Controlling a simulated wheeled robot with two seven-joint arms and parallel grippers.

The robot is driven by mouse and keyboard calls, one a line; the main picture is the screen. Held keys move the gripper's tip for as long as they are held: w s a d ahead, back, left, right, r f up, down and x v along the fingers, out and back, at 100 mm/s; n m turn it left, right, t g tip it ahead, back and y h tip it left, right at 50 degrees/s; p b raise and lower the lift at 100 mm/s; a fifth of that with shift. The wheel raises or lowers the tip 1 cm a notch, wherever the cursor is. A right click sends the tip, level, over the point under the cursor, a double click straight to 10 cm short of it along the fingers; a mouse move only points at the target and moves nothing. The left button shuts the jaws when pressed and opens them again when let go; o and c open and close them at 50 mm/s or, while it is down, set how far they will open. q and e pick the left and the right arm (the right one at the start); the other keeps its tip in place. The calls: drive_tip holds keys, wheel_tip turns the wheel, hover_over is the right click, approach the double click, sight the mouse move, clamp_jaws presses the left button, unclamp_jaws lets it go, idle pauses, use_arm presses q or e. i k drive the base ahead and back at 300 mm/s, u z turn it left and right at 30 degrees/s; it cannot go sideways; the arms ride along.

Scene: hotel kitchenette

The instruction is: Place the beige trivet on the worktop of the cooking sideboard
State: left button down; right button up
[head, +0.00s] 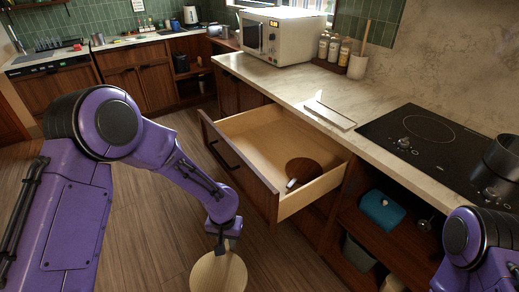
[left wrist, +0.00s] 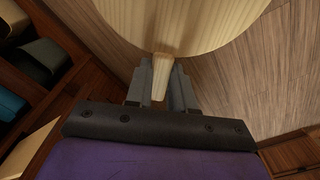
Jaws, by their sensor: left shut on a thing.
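The beige trivet (head: 218,273), a round pale wooden disc with a short handle, hangs from my left gripper (head: 222,243) at the bottom of the head view. In the left wrist view, the fingers (left wrist: 160,85) are shut on the handle, and the disc (left wrist: 185,20) extends beyond them. The trivet is in front of the open drawer, apart from the sideboard. The worktop (head: 290,88) of the cooking sideboard runs diagonally behind the drawer. Of my right arm, only a purple part shows at the lower right; its gripper is out of view.
An open drawer (head: 250,133) juts out and holds a dark brown round thing (head: 303,170). On the worktop are a pale flat rectangular piece (head: 330,116), a microwave (head: 283,36), several jars and a black hob (head: 425,135) with a pot (head: 498,165). The worktop between microwave and flat piece is clear.

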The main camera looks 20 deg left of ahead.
sight(314, 81)
drive_tip(key=u, duration=1.65)
drive_tip(key=i, duration=5.05)
drive_tip(key=z, duration=4.55)
drive_tip(key=i, duration=0.5)
drive_tip(key=z, duration=0.1)
